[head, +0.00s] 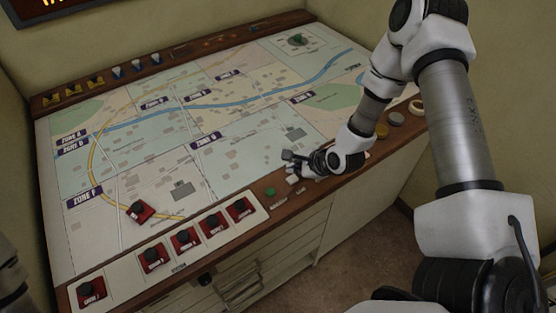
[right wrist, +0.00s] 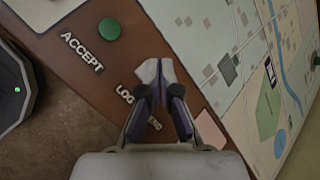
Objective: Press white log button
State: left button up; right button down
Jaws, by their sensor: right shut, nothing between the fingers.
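The white log button (head: 292,180) sits on the brown wooden front rim of the console, right of the green button (head: 270,191). In the right wrist view a white button (right wrist: 146,71) shows behind my fingertips, beside the partly covered label "LOG". My right gripper (head: 289,158) is shut and empty, its fingers in front of the white button in the right wrist view (right wrist: 161,68). The fingers hide part of the button. I cannot tell whether they touch it. My left gripper is not in view.
The green button (right wrist: 110,29) is labelled "ACCEPT". A map (head: 130,150) covers the console top. Several red blocks with black knobs (head: 152,257) line the near left edge, and one red block (head: 140,212) lies on the map. Round knobs (head: 397,117) sit right of my gripper.

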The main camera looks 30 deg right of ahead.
aim_at(294, 180)
notch_tip(294, 180, up, 5)
jog(key=d+p, duration=0.1)
jog(key=shift+m+t, duration=0.3)
jog(key=shift+t, duration=0.1)
jog(key=f+b, duration=0.2)
jog(key=f, duration=0.1)
jog(key=w+f+b, duration=0.1)
jog(key=f+b, duration=0.1)
jog(key=f, duration=0.1)
jog(key=f+b, duration=0.2)
jog(key=f, duration=0.1)
jog(key=shift+w+d, duration=0.1)
jog(key=shift+w, duration=0.15)
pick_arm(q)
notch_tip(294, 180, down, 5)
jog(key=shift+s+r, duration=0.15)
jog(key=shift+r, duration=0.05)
pick_arm(e)
jog(key=shift+s+f, duration=0.1)
pick_arm(q)
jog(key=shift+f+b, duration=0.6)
jog(key=shift+b, duration=0.25)
pick_arm(e)
jog(key=shift+f, duration=0.45)
